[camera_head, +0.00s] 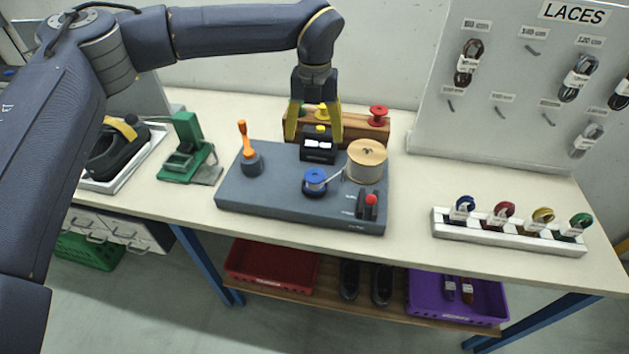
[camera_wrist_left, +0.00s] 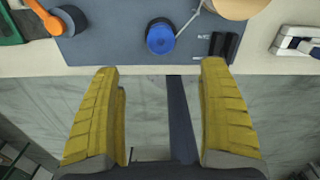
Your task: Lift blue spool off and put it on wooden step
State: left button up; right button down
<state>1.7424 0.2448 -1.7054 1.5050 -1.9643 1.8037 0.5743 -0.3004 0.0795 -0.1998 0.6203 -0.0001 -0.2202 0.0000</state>
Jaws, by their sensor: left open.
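The blue spool (camera_head: 315,181) stands on the grey machine base (camera_head: 265,195), left of a large tan spool (camera_head: 367,162). A pale lace runs between the two spools. The blue spool also shows near the top of the left wrist view (camera_wrist_left: 160,37). The brown wooden step (camera_head: 355,131) stands behind the base, with a red spool (camera_head: 378,114) and a yellow spool (camera_head: 322,111) on it. My left gripper (camera_head: 314,138) is open and empty, its yellow fingers pointing down above the base. In the wrist view the blue spool lies beyond the fingertips (camera_wrist_left: 159,66). My right gripper is out of view.
A black display box (camera_head: 318,150) stands behind the blue spool. An orange-handled tool (camera_head: 246,150) stands at the base's left, and a red-knobbed lever (camera_head: 367,203) at front right. A green press (camera_head: 187,150) and a white lace rack (camera_head: 510,233) flank the base.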

aim_at(315, 175)
pick_arm(q)
notch_tip(315, 175, down, 16)
jog(key=shift+d+r, duration=0.1)
dwell(0.8)
jog(key=shift+c, duration=0.3)
jog(key=c, duration=1.4)
jog(key=shift+c, duration=0.2)
